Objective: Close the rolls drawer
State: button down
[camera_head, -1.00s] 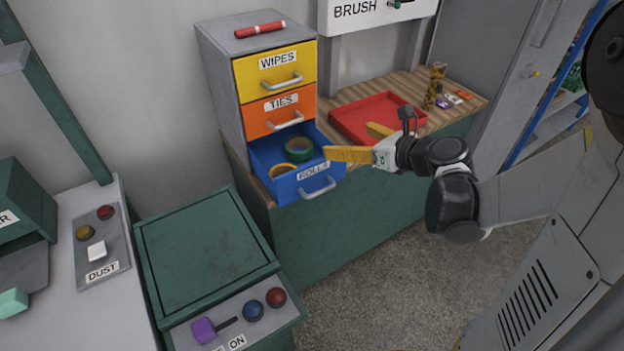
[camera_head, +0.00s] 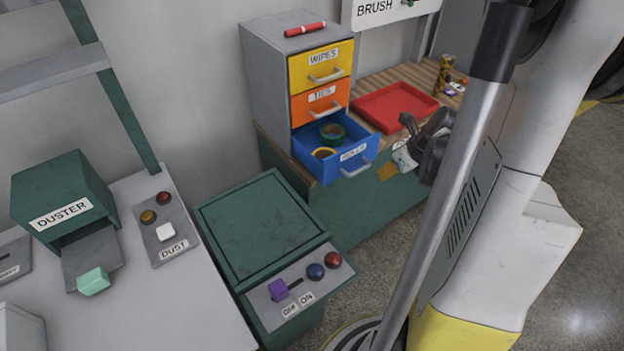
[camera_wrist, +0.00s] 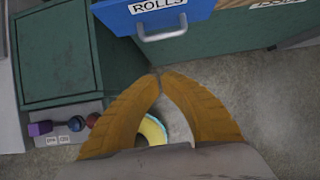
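The blue rolls drawer (camera_head: 338,165) is pulled out at the bottom of a grey drawer cabinet (camera_head: 268,80). A green roll (camera_head: 332,133) and a yellow roll (camera_head: 323,153) lie in it. Its front and silver handle (camera_wrist: 163,34) show at the top of the wrist view. My gripper (camera_head: 387,172) is in front and to the right of the drawer, apart from the handle and partly hidden by my arm. In the wrist view its yellow fingers (camera_wrist: 159,76) meet at the tips, with nothing between them.
The orange ties drawer (camera_head: 320,101) and yellow wipes drawer (camera_head: 321,66) above are closed. A red tray (camera_head: 395,106) stands on the wooden top at right. A green box with a control panel (camera_head: 262,225) stands left of the open drawer. Floor shows in front.

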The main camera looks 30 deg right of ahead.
jog(key=w+r+b+x, duration=0.1)
jog(key=b+x, duration=0.3)
jog(key=x, duration=0.7)
jog(key=shift+w+d, duration=0.35)
jog(key=shift+w, duration=0.2)
